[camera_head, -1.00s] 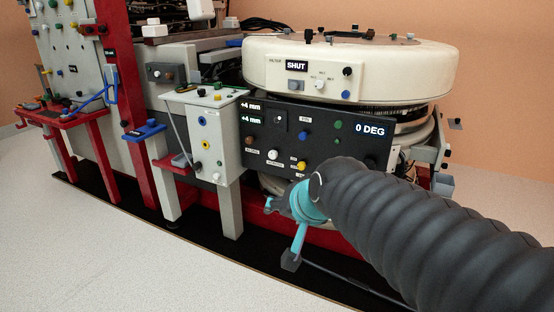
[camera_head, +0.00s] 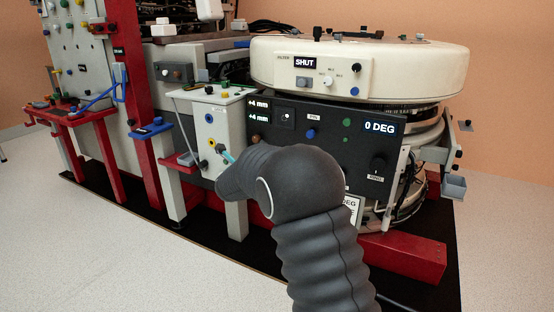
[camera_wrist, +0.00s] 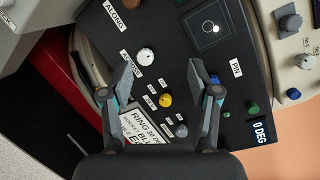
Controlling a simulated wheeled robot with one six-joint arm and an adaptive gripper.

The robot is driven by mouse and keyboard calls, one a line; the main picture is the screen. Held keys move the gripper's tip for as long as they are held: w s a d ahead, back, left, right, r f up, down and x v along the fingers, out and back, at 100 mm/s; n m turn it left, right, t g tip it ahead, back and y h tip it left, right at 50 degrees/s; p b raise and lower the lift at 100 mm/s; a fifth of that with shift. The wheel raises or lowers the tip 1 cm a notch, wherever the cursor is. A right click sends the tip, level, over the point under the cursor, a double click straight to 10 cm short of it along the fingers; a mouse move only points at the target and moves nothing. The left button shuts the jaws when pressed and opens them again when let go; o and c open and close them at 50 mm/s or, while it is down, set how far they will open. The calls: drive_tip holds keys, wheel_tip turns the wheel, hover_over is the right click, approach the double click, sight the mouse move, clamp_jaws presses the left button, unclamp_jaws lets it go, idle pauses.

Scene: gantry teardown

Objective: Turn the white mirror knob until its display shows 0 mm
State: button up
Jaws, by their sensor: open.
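The white knob lies ahead of the fingertips, toward the left finger. In the head view my arm hides that knob, and only a teal bit of my gripper (camera_head: 228,157) shows. Two displays on the panel, the upper one (camera_head: 258,104) and the lower one (camera_head: 258,118), both read +4 mm.
A yellow knob (camera_wrist: 165,100) shows between my fingers, with a grey knob (camera_wrist: 181,131) below it. A brown knob (camera_wrist: 132,3) is beyond the white one. A blue knob (camera_wrist: 214,79) is by the right finger. The 0 DEG display (camera_head: 379,127) is at the panel's right.

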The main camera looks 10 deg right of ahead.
wheel_tip(320, 180, down, 8)
drive_tip(key=w+r+m+g+h, duration=0.1)
drive_tip(key=m+h, duration=0.3)
drive_tip(key=m, duration=0.2)
drive_tip(key=x, duration=1.4)
drive_tip(key=shift+s+d+f, duration=0.15)
drive_tip(key=shift+d+f, duration=0.15)
drive_tip(key=shift+f, duration=0.1)
drive_tip(key=c, duration=1.2)
